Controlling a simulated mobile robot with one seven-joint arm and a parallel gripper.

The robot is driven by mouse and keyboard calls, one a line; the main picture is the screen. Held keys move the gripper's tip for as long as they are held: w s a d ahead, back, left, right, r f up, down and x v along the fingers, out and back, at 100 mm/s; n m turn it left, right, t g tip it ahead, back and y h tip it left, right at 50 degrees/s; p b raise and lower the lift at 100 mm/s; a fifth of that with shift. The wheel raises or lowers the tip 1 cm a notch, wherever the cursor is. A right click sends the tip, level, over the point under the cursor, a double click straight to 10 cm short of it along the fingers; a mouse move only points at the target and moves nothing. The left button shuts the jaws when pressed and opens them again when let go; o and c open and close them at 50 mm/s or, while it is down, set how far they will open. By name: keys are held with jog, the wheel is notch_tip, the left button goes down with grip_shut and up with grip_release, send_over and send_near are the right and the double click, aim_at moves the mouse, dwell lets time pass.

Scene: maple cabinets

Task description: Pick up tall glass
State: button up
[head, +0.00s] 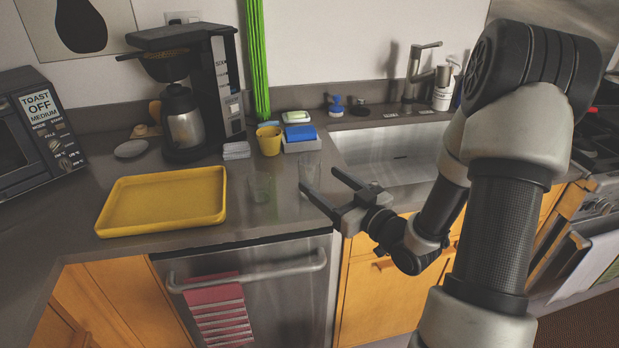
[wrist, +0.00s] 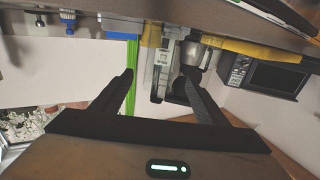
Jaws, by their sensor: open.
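The tall glass (head: 309,168) is clear and hard to make out; it stands upright on the dark counter, just left of the sink. A shorter clear glass (head: 261,187) stands to its left. My gripper (head: 318,179) is open, with its fingers pointing toward the tall glass from the front right. The fingertips are close to the glass in the picture; I cannot tell whether they touch it. In the wrist view my gripper (wrist: 158,77) shows spread, empty fingers, and I cannot make out the glass there.
A yellow tray (head: 163,201) lies at left. A yellow cup (head: 269,140) and a sponge holder (head: 301,144) with a blue sponge stand behind the glasses. A coffee maker (head: 222,85) is at the back, and the sink (head: 390,153) is at right. Counter between tray and glasses is clear.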

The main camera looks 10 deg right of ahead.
aim_at(317, 174)
jog(key=x, duration=0.6)
jog(key=shift+w+r, duration=0.2)
jog(key=shift+w, duration=0.1)
